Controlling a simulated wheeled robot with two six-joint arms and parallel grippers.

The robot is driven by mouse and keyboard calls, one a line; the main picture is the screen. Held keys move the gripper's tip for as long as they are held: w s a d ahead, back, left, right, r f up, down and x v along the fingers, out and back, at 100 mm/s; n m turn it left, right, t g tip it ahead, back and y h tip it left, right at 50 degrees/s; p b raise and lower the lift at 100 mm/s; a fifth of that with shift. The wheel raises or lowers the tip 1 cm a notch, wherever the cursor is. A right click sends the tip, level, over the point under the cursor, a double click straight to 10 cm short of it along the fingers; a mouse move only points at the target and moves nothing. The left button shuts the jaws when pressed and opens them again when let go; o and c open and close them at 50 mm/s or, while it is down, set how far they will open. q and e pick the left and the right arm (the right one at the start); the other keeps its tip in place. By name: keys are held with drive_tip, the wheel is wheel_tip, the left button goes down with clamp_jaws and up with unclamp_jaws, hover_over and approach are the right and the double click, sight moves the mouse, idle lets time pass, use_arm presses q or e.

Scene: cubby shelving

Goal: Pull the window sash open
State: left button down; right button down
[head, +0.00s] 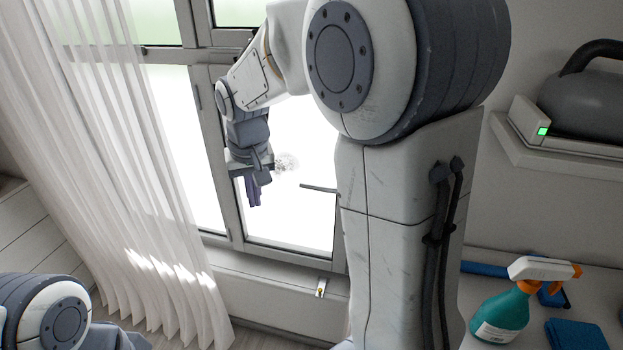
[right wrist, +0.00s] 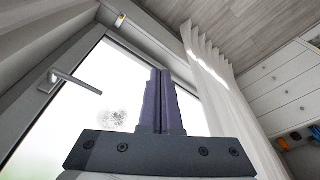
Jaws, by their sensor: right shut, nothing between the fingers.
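The window sash (head: 290,254) is a grey-framed pane, bright white outside, in the middle of the head view. Its lever handle (head: 318,188) sticks out leftward from the right side, partly behind my right arm. The handle (right wrist: 62,77) also shows at the left of the right wrist view. My right gripper (head: 253,200) hangs in front of the pane, left of the handle and apart from it. Its purple fingers (right wrist: 160,75) are shut together with nothing between them. I cannot tell whether the sash is ajar. My left gripper is out of view.
A white sheer curtain (head: 130,190) hangs left of the window. On the right, a counter (head: 480,285) bears a teal spray bottle (head: 505,312) and blue cloths (head: 575,335). A grey kettle-like thing (head: 590,95) sits on a shelf above. White drawers (right wrist: 290,85) stand beyond the curtain.

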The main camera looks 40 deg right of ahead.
drive_tip(key=w+d+m+h+b, duration=0.1)
drive_tip(key=w+d+m, duration=0.3)
drive_tip(key=d, duration=0.9)
drive_tip(key=m+h, duration=0.1)
drive_tip(key=m, duration=0.1)
approach(330, 182)
drive_tip(key=s+a+r, duration=0.3)
drive_tip(key=shift+m, duration=0.3)
drive_tip(key=x, duration=0.9)
drive_tip(key=shift+d+f, duration=0.3)
drive_tip(key=shift+f, duration=0.05)
drive_tip(key=shift+s, duration=0.1)
